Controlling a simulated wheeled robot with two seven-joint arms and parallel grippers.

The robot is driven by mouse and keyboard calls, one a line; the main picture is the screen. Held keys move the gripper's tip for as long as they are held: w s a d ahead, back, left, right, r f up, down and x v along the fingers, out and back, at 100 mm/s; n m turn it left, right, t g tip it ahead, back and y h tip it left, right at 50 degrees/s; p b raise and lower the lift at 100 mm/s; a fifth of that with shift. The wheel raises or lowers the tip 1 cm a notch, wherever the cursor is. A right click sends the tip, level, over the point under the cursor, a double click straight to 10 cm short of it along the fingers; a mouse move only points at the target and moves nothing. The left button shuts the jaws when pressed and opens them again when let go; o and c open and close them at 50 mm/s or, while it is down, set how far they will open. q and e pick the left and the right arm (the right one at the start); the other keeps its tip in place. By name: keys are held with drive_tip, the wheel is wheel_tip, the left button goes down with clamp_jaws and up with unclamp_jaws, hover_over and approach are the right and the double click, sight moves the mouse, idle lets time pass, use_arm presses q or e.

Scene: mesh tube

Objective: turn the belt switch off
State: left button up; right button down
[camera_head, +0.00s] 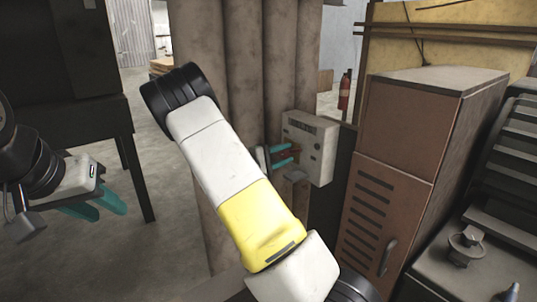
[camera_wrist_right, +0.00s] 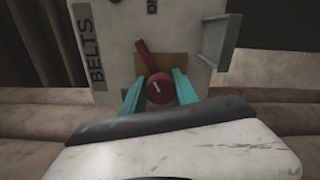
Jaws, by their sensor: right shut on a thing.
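The belt switch box (camera_head: 322,152) is a pale panel on the tan columns. In the right wrist view its plate (camera_wrist_right: 120,50) carries the word BELTS and part of another label at the top edge. The red rotary switch (camera_wrist_right: 160,86) has a round hub and a lever pointing up and slightly left, over a brownish patch. My right gripper (camera_head: 291,155) is at the box front, its teal fingers (camera_wrist_right: 158,92) shut on the red switch, one on each side of the hub. My left gripper (camera_head: 98,207) is open and empty at the far left, away from the box.
A brown cabinet (camera_head: 393,195) stands close right of the box. Tan columns (camera_head: 243,70) rise behind my right arm. A grey bracket (camera_wrist_right: 221,42) juts from the panel right of the switch. A fire extinguisher (camera_head: 344,91) stands behind. Open floor (camera_head: 165,240) lies between my arms.

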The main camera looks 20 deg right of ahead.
drive_tip(key=n, duration=1.2)
drive_tip(key=shift+w+a+r+n, duration=0.1)
drive_tip(key=shift+w+n, duration=0.05)
drive_tip(key=shift+n, duration=0.15)
idle(0.4)
drive_tip(key=c, duration=0.9)
unclamp_jaws()
drive_tip(key=shift+c, duration=0.2)
drive_tip(key=v, duration=0.7)
drive_tip(key=shift+a, duration=0.4)
drive_tip(key=shift+s, duration=0.2)
